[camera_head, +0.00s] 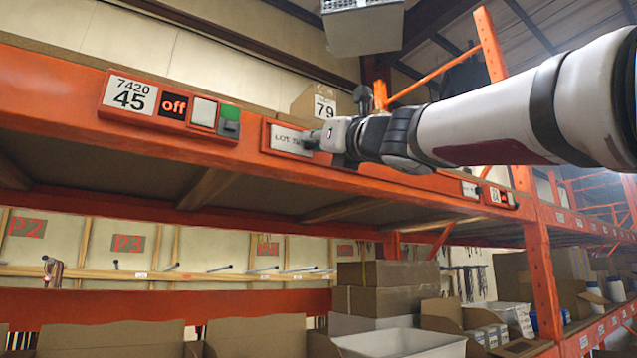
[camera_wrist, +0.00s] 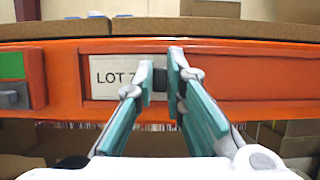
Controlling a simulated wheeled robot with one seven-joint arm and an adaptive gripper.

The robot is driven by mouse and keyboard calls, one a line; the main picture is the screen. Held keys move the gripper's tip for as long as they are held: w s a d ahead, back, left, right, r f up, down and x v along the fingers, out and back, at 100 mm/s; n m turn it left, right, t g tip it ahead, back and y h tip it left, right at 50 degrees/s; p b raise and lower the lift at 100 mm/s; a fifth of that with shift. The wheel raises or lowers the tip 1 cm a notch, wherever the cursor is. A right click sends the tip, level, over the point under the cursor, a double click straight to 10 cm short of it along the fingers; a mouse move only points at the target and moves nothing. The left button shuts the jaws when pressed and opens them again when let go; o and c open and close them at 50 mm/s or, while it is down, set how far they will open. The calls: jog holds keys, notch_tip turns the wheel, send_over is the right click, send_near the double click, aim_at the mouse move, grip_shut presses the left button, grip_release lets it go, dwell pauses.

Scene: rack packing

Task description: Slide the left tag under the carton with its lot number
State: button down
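The left tag (camera_head: 287,140), white with "LOT 7" and more text covered, sits at the left end of the orange rail on the rack beam. It also shows in the wrist view (camera_wrist: 108,74). My gripper (camera_head: 316,140) is at the tag's right end. In the wrist view my two teal-padded fingers (camera_wrist: 160,76) close on a small dark grip at the tag's right edge, with no clear gap. They hide the rest of the lot number. A carton marked 79 (camera_head: 325,106) stands on the shelf just above. A second white tag (camera_head: 469,188) is farther right.
The rail (camera_wrist: 255,82) is bare right of my fingers. A 7420/45 panel (camera_head: 168,103) with an "off" display and green button sits left of the rail. A small display (camera_head: 501,197) is at the right. Cartons (camera_head: 388,287) and bins stand below.

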jog(key=w+d, duration=0.5)
jog(key=d, duration=0.3)
jog(key=shift+w+d, duration=0.25)
jog(key=shift+w, duration=0.15)
jog(key=c, duration=1.6)
grip_release()
jog(key=shift+c, duration=0.2)
jog(key=v, duration=1.2)
